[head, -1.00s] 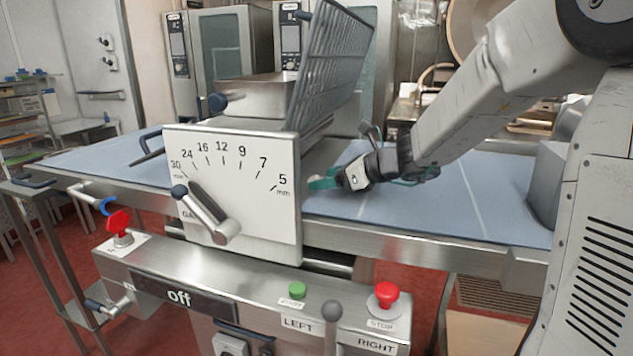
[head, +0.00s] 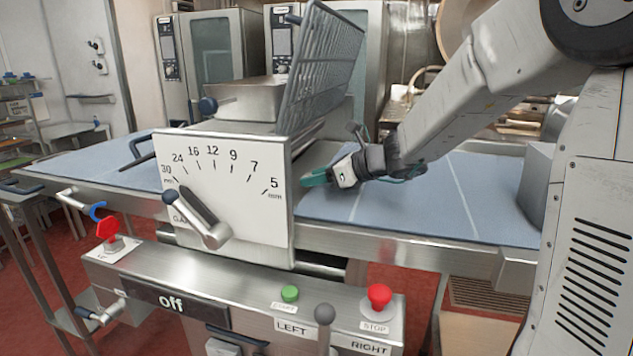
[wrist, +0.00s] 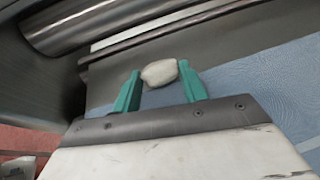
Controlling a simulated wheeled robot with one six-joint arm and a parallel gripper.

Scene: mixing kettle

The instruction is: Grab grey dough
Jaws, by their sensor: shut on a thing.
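The grey dough (wrist: 159,72) is a small pale lump between my fingertips in the wrist view. My gripper (wrist: 159,70) has teal fingers on both sides of the lump and is shut on it. In the head view my gripper (head: 316,178) is low over the blue belt, just right of the machine's white dial plate. The dough is hardly visible there, mostly hidden by the fingers. Whether it touches the belt cannot be told.
The sheeter's dial plate (head: 225,195) and raised wire guard (head: 322,65) stand close left of my gripper. A metal roller (wrist: 105,18) lies beyond the fingers in the wrist view. The blue belt (head: 415,215) to the right is clear up to a grey block (head: 537,188).

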